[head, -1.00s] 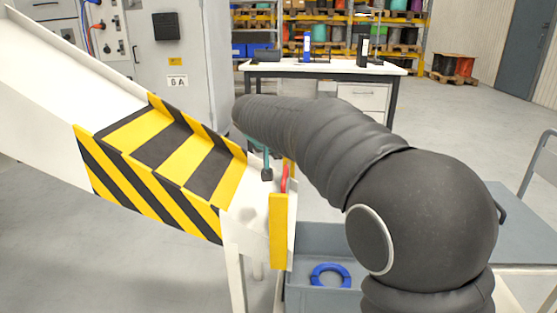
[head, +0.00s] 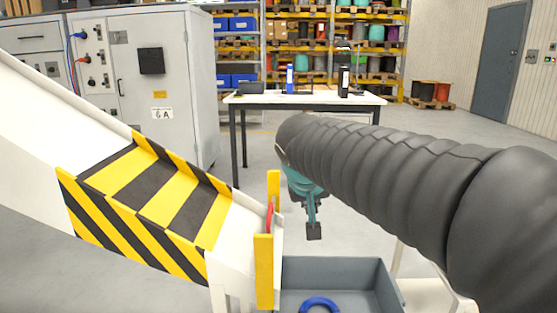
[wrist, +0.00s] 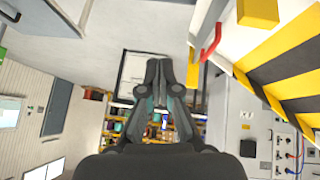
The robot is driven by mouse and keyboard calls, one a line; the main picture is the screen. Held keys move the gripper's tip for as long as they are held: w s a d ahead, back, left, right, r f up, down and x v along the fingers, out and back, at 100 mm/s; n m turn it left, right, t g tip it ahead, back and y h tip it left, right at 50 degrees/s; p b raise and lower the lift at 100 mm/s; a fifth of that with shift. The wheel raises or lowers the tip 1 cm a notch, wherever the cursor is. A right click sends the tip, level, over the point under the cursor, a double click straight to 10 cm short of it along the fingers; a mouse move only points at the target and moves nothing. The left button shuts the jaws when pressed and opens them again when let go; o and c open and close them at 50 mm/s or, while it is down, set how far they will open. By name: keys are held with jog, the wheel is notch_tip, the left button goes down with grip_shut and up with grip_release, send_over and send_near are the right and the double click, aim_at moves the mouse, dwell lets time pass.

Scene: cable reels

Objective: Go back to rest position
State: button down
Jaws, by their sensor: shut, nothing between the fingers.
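My gripper (head: 314,231) hangs at the end of my black-sleeved arm in the head view, above the far part of a grey bin and right of the chute's end. Its fingers are shut with nothing between them. The closed fingers also show in the wrist view (wrist: 165,75), with the room seen tilted behind them.
A white chute (head: 30,105) with a yellow-black striped section (head: 150,195) and yellow end posts (head: 264,270) stands at left. A blue ring (head: 320,304) lies in the grey bin (head: 365,275). A table (head: 305,99), a grey cabinet (head: 180,75) and shelves stand behind.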

jog(key=s+d+f+p, duration=0.1)
jog(key=s+d+f, duration=0.2)
jog(key=s, duration=0.4)
jog(key=s+d+f+g+y+p, duration=0.1)
jog(key=s+d+f, duration=0.2)
jog(key=s, duration=0.5)
jog(key=s+d+f+p, duration=0.1)
jog(key=s+d+f, duration=0.2)
jog(key=s, duration=0.5)
jog(key=shift+s+d+g+y+p, duration=0.2)
jog(key=shift+s+g+y+p, duration=0.1)
jog(key=shift+y, duration=0.1)
jog(key=shift+d+m, duration=0.15)
jog(key=shift+m, duration=0.15)
